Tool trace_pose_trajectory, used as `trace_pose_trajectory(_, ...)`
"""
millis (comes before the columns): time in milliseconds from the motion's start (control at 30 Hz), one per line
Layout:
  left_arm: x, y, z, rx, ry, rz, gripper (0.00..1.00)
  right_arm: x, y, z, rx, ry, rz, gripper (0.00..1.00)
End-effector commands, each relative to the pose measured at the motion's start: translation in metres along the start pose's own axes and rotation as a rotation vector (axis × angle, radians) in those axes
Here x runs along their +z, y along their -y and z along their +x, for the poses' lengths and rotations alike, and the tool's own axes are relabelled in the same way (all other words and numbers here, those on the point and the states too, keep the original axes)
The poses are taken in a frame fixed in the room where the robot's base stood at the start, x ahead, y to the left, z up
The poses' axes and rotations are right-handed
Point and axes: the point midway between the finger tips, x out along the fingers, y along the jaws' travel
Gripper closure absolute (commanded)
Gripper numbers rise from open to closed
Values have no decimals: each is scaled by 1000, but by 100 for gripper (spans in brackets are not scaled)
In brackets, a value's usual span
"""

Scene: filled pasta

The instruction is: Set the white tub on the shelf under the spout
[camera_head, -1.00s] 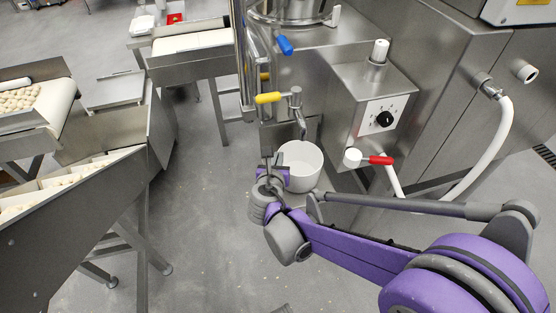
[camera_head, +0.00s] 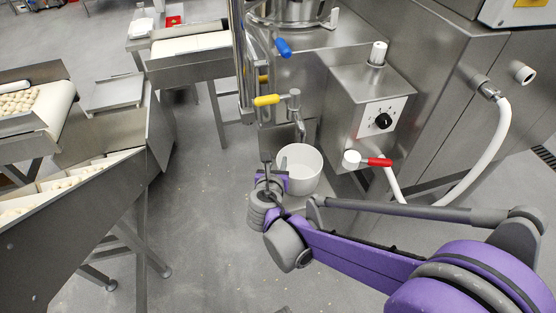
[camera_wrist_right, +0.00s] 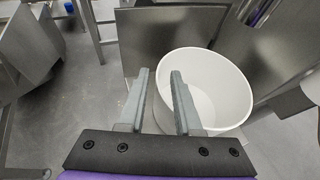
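The white tub (camera_head: 301,170) stands upright below the spout (camera_head: 301,131), whose tip shows just above the far part of its rim. In the right wrist view the empty-looking tub (camera_wrist_right: 222,85) fills the upper right. My right gripper (camera_head: 271,180) is at the tub's near left side. In its wrist view the two grey fingers (camera_wrist_right: 161,72) are apart with a clear gap, one outside the tub's left edge and one in front of its opening. The shelf under the tub is mostly hidden; I cannot tell exactly how the base rests. My left gripper is not in view.
A yellow-handled tap (camera_head: 267,100) is above the tub. A control box (camera_head: 381,117) and a red-handled valve (camera_head: 378,162) stand to its right. A white hose (camera_head: 492,150) hangs further right.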

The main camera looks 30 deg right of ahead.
Motion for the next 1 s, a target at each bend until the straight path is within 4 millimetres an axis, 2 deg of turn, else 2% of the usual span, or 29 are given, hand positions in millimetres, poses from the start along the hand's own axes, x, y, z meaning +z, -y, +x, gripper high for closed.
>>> trace_pose_trajectory(200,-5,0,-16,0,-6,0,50,2,0,-49,5,0,-1,67)
trace_pose_trajectory(400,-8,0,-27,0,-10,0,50,2,0,-88,4,1,-1,67)
trace_pose_trajectory(500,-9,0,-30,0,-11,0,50,1,0,-100,3,0,-1,67)
trace_pose_trajectory(667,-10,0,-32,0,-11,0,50,-2,4,-109,-5,-17,44,67)
trace_pose_trajectory(767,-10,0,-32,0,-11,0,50,-14,20,-112,-31,-91,236,67)
trace_pose_trajectory(833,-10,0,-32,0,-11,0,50,-30,35,-117,-73,-177,475,67)
trace_pose_trajectory(1000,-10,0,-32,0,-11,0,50,-78,68,-146,-295,-414,1258,67)
